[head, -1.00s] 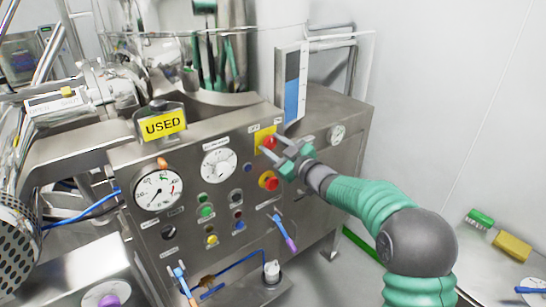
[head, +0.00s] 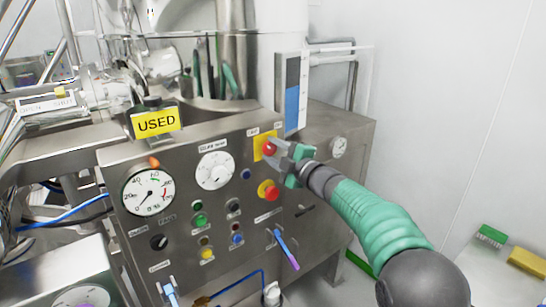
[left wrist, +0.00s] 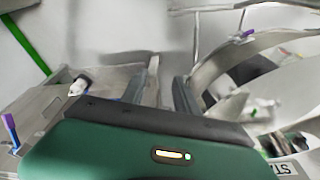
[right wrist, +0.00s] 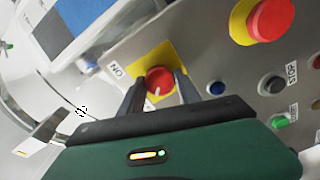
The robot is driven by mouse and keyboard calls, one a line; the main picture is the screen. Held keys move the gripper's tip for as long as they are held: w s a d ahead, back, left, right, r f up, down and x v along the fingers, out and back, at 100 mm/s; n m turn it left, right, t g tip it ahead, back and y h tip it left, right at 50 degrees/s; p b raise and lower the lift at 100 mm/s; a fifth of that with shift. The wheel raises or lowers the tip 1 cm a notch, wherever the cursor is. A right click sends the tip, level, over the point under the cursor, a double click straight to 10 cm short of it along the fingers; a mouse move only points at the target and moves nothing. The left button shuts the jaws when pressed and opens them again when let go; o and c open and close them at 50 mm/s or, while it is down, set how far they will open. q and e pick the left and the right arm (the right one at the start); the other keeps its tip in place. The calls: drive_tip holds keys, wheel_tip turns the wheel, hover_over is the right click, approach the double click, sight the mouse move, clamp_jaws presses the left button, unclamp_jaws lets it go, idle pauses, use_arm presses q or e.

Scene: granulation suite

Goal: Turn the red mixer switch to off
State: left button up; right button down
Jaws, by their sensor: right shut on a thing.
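The red mixer switch (head: 269,147) is a round red knob on a yellow plate, high on the steel panel's right part. My right gripper (head: 280,151) reaches it from the right. In the right wrist view the red switch (right wrist: 160,81) sits between the two fingers of my right gripper (right wrist: 157,88), which are shut on it. A pale pointer line shows on the knob, and an ON label (right wrist: 117,70) is beside the plate. My left gripper (left wrist: 166,75) shows only in the left wrist view, its fingers apart with nothing between them.
A red emergency button (head: 270,191) on yellow is just below the switch. The panel (head: 185,180) also carries a pressure gauge (head: 149,194), a white dial (head: 215,171) and small coloured buttons. A yellow USED sign (head: 156,123) stands above. A white wall is at the right.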

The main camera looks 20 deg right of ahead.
drive_tip(key=shift+f+n, duration=0.2)
drive_tip(key=shift+n, duration=0.1)
drive_tip(key=c, duration=0.9)
unclamp_jaws()
drive_tip(key=shift+o, duration=0.2)
drive_tip(key=shift+r, duration=0.1)
drive_tip(key=b+v, duration=0.3)
drive_tip(key=v, duration=1.3)
drive_tip(key=shift+s+d, duration=0.15)
drive_tip(key=shift+s, duration=0.2)
